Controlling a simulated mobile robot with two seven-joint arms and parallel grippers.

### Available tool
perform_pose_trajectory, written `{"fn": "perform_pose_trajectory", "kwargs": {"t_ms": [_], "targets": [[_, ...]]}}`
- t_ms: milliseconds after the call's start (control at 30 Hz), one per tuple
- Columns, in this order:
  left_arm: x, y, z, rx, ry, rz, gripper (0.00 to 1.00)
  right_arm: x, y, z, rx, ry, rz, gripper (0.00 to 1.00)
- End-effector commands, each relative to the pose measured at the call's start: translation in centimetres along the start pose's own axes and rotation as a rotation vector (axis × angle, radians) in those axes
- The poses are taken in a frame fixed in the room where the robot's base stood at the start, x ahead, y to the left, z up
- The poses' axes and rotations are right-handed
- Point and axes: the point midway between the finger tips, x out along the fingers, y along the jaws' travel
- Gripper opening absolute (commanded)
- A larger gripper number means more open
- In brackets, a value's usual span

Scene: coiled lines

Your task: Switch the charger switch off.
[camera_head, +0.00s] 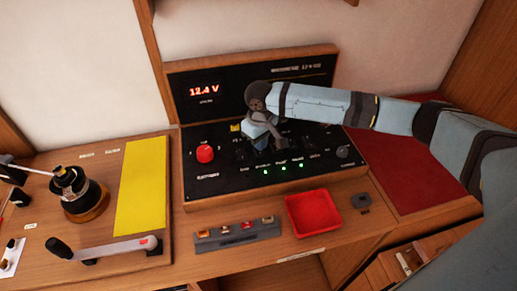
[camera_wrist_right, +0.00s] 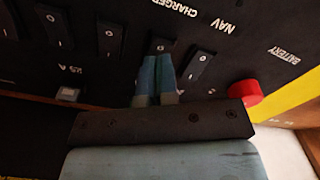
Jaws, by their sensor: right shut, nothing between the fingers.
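The black switch panel (camera_head: 215,177) stands on the wooden bench in the head view. My right gripper (camera_head: 270,143) is in front of its middle and hides several switches there. In the right wrist view the panel appears upside down. The charger switch (camera_wrist_right: 159,46), by the "CHARGER" label, is a black rocker with an "0" mark showing. My shut, empty right fingers (camera_wrist_right: 155,72) are over its lower part in the picture and hide it. Whether they touch it cannot be told, nor can its position. My left gripper is not in view.
Neighbouring rockers (camera_wrist_right: 198,66) and (camera_wrist_right: 109,41) sit close on both sides. A red knob (camera_head: 205,153) is at the panel's left. A red tray (camera_head: 314,213) and a grey fuse strip (camera_head: 237,236) lie in front. A winch (camera_head: 78,192) stands left.

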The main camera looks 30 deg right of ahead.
Motion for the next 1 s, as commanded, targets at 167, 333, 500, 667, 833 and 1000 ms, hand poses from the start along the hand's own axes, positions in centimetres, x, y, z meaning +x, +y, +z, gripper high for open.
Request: {"fn": "perform_pose_trajectory", "kwargs": {"t_ms": [167, 333, 500, 667, 833, 1000], "targets": [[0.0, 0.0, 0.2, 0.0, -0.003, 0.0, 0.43, 0.0, 0.0, 0.0, 0.0, 0.0, 0.0, 0.0], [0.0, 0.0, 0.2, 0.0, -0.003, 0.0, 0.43, 0.1, 0.0, 0.0, 0.0, 0.0, 0.0, 0.0], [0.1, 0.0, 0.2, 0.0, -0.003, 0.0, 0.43, 0.3, 0.0, 0.0, 0.0, -0.001, 0.0, 0.0], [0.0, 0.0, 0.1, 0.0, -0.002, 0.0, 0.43, 0.6, 0.0, 0.0, 0.0, -0.001, 0.0, 0.0], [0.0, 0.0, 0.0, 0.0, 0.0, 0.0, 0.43, 0.8, 0.0, 0.0, 0.0, -0.001, 0.0, 0.0], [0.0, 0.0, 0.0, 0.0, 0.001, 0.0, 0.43, 1.1, 0.0, 0.0, 0.0, -0.001, 0.0, 0.0]]}}
